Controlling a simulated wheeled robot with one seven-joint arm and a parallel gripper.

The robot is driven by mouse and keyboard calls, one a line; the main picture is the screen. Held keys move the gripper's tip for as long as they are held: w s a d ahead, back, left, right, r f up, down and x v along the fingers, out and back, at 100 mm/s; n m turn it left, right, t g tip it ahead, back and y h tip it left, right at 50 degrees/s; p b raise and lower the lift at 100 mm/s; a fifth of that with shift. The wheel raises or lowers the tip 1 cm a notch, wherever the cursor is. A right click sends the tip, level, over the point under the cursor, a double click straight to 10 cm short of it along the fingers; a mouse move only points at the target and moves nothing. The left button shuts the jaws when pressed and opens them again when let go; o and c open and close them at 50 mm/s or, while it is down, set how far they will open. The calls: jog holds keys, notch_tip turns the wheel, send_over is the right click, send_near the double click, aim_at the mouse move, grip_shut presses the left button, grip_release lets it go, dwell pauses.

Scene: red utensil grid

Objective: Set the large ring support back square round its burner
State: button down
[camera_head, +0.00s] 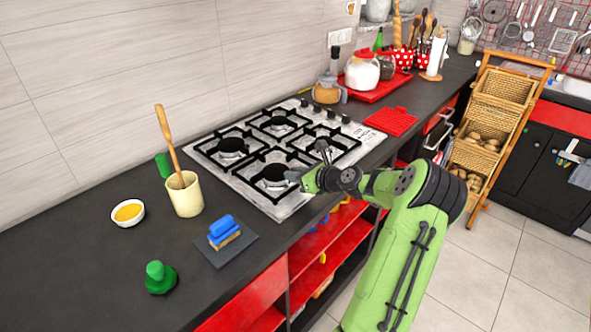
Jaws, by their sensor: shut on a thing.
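A steel gas hob (230,179) is set in the dark worktop, with black supports round its burners. The large ring support (259,184) lies round the near burner (275,173), at the hob's front left. Its exact angle to the hob is hard to tell at this size. My gripper (291,176) comes in from the right, low over the hob, and is shut on the right side of this support. The fingertips are small, and the gripper hides part of the support's right side.
Other black supports stand close behind, including one at the back left (231,147). A utensil pot (185,195), a blue sponge (222,228) and a green knob-shaped thing (159,278) stand left of the hob. A red trivet (391,121) lies to its right.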

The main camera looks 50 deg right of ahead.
jog(key=shift+f, duration=0.6)
dwell(0.6)
jog(key=c, duration=1)
grip_release()
jog(key=p+v, duration=0.3)
jog(key=v, duration=1.3)
notch_tip(320, 180, up, 6)
jog(key=p, duration=0.8)
jog(key=shift+p, duration=0.35)
jog(key=shift+w, duration=0.1)
